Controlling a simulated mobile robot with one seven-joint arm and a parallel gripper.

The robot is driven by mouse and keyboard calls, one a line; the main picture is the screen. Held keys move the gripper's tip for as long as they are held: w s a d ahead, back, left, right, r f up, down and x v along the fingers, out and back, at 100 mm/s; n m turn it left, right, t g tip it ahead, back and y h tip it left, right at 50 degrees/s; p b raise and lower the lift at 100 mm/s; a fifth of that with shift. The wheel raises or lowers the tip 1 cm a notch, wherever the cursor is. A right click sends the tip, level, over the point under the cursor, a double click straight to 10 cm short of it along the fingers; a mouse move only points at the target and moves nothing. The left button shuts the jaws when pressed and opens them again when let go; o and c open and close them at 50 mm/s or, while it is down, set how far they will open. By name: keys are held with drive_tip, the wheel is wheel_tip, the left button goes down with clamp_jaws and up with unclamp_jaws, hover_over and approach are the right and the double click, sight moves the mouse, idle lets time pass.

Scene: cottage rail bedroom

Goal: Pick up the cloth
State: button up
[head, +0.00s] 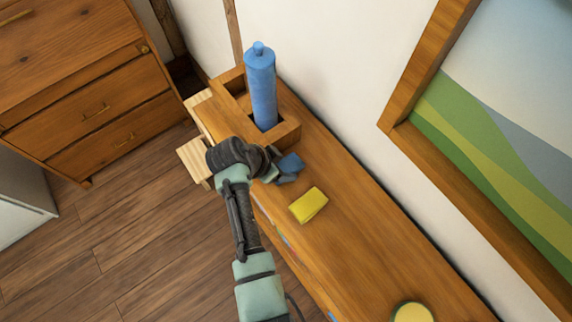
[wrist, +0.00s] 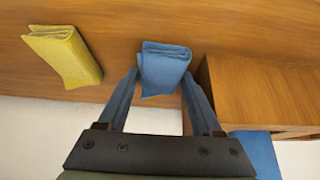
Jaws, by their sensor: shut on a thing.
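A blue folded cloth (head: 290,163) is at my gripper over the wooden bench top (head: 365,235). It also shows in the wrist view (wrist: 165,65), between the two fingertips. My gripper (wrist: 160,80) is shut on it, with a finger against each side. In the head view my gripper (head: 277,166) partly hides the cloth. I cannot tell whether the cloth touches the wood. A yellow folded piece (head: 308,205) lies apart on the bench top, and at the left in the wrist view (wrist: 66,55).
A wooden holder (head: 287,134) with a tall blue cylinder (head: 261,90) stands close beyond my gripper. A yellow-topped round item (head: 412,313) is at the near end. The wall and a framed picture (head: 500,150) border the right; drawers (head: 85,90) stand left.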

sight(283, 168)
drive_tip(key=shift+r, duration=0.1)
wheel_tip(283, 168, up, 10)
drive_tip(key=b, duration=0.1)
drive_tip(key=shift+b, duration=0.4)
drive_tip(key=o, duration=0.6)
drive_tip(key=c, duration=0.4)
drive_tip(key=shift+s+d, duration=0.1)
drive_tip(key=shift+c, duration=0.2)
